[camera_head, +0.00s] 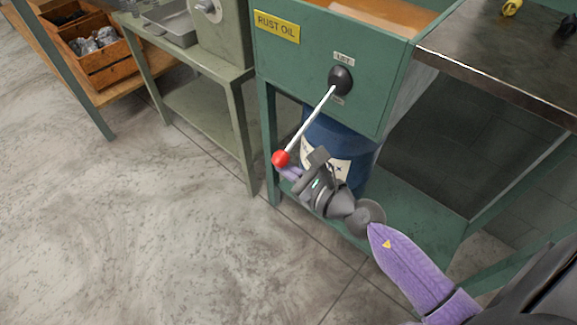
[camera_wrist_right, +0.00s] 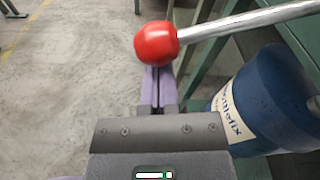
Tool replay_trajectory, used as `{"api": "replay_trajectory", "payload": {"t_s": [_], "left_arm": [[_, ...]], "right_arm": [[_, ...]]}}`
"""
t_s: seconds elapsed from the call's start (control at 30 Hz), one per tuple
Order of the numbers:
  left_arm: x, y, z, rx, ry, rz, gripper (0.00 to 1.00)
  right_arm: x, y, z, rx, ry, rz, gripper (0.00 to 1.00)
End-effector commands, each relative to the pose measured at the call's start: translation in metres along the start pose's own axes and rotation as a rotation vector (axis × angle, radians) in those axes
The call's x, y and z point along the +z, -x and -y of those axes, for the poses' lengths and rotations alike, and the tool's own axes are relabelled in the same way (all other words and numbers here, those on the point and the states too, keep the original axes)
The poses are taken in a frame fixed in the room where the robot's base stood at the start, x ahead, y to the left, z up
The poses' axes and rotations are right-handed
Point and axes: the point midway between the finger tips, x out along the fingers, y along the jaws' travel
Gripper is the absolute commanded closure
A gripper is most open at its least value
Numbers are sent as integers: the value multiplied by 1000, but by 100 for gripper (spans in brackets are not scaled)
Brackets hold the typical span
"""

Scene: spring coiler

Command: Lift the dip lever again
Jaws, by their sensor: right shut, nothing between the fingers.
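The dip lever (camera_head: 312,121) is a pale metal rod on a black hub on the front of the green rust oil tank (camera_head: 290,62). It slants down to the left and ends in a red ball knob (camera_head: 281,158). My right gripper (camera_head: 287,172) is shut and empty, with its purple fingertips just below the knob. In the right wrist view the knob (camera_wrist_right: 156,43) sits just beyond the closed fingertips (camera_wrist_right: 158,75); I cannot tell whether they touch. My left gripper is not in view.
A blue drum (camera_head: 362,158) with a label stands on the green lower shelf behind my right gripper. A grey-green bench (camera_head: 205,70) with a metal tray stands to the left, and a wooden crate (camera_head: 105,65) is beyond it. The floor at front left is clear.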

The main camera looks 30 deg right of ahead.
Motion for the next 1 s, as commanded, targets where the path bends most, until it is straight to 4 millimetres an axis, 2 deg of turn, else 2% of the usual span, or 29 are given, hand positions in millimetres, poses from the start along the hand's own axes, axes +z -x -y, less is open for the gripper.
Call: {"api": "replay_trajectory", "payload": {"t_s": [0.47,0.73,1.0], "left_arm": [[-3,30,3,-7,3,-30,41],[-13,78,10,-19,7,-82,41],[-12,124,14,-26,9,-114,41]], "right_arm": [[28,4,-5,16,-117,4,100],[73,10,-7,45,-314,9,100],[117,16,-3,81,-556,9,100]]}}
